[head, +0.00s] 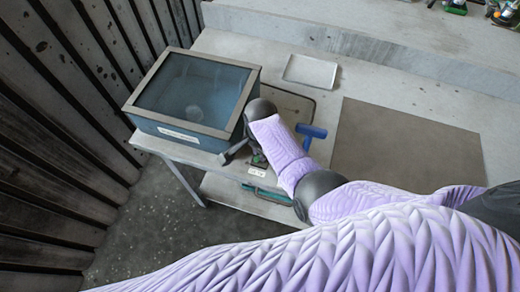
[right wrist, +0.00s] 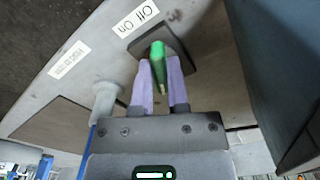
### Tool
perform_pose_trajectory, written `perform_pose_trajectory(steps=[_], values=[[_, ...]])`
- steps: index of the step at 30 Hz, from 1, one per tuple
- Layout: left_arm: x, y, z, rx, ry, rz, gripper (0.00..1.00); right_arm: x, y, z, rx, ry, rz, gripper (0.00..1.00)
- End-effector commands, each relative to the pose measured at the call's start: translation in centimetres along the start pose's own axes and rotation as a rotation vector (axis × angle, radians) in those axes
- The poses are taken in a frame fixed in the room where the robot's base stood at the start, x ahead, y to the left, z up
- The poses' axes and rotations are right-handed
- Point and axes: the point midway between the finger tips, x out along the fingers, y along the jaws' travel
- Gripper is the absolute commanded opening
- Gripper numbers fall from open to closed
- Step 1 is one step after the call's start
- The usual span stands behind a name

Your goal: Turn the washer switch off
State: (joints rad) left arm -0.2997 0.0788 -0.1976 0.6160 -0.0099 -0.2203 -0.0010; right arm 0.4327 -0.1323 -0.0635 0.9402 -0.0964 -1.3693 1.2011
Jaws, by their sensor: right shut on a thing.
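The washer is a blue cabinet (head: 185,127) with a framed glass top, at the left of the bench in the head view. My right gripper (head: 257,158) is at the bench's front edge, right of the cabinet. In the right wrist view my right gripper (right wrist: 160,80) has its two pale purple fingers shut on the green switch lever (right wrist: 157,50). The lever stands on a dark plate (right wrist: 180,50) beside a white label (right wrist: 135,20) reading Off and On. I cannot tell which side the lever leans to. My left gripper is not in view.
A blue T-shaped handle (head: 312,131) stands on the bench, right of my right wrist. A white tray (head: 310,71) lies behind it and a brown mat (head: 400,145) to the right. A second printed label (right wrist: 68,60) shows in the wrist view. A corrugated wall closes the left side.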

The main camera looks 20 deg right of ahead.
Motion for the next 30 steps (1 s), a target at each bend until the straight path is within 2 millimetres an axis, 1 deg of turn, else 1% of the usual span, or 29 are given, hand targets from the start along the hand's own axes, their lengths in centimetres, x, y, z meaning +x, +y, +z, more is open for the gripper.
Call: perform_pose_trajectory(steps=[5, 15, 24, 30], values=[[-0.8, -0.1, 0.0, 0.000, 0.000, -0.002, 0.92, -0.2, 0.1, 0.0, -0.105, 0.000, 0.001, 0.00], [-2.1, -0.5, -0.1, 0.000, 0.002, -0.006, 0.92, -0.2, 0.3, 0.0, -0.418, -0.001, 0.002, 0.00], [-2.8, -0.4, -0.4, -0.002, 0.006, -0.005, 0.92, -0.1, 0.4, -0.1, -0.690, -0.002, 0.003, 0.00], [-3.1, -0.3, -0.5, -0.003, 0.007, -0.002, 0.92, 0.0, 0.5, -0.2, -0.835, -0.001, 0.002, 0.00]])
